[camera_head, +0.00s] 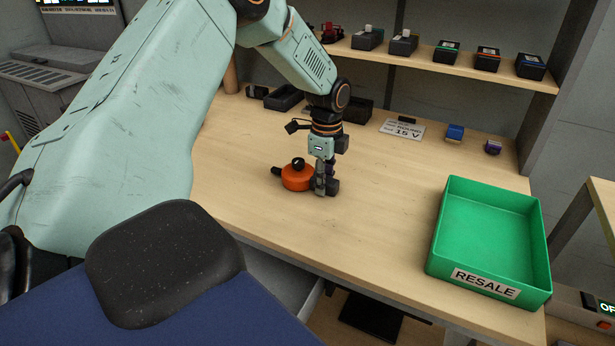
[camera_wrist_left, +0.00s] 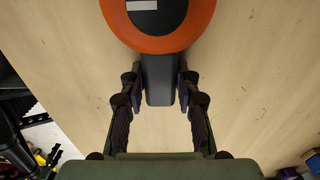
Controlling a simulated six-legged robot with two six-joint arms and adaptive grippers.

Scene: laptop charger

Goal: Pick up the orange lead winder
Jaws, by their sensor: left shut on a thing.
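The orange lead winder (camera_head: 296,180) is a round orange disc with a black knob on top and a black stub on its left side. It is at the middle of the wooden bench, and I cannot tell whether it touches the top. My left gripper (camera_head: 321,190) points down at its right side. In the left wrist view, the winder (camera_wrist_left: 190,32) fills the top centre, and its black handle lies between the two fingers of my left gripper (camera_wrist_left: 160,88). The gripper is shut on this handle. My right gripper is not in view.
A green tray (camera_head: 437,230) labelled RESALE stands at the bench's front right. Behind the winder are dark bins (camera_head: 284,98), a 15 V sign (camera_head: 402,129), a blue block (camera_head: 455,132) and a purple block (camera_head: 492,147). A shelf (camera_head: 440,65) holds several chargers. The bench between winder and tray is clear.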

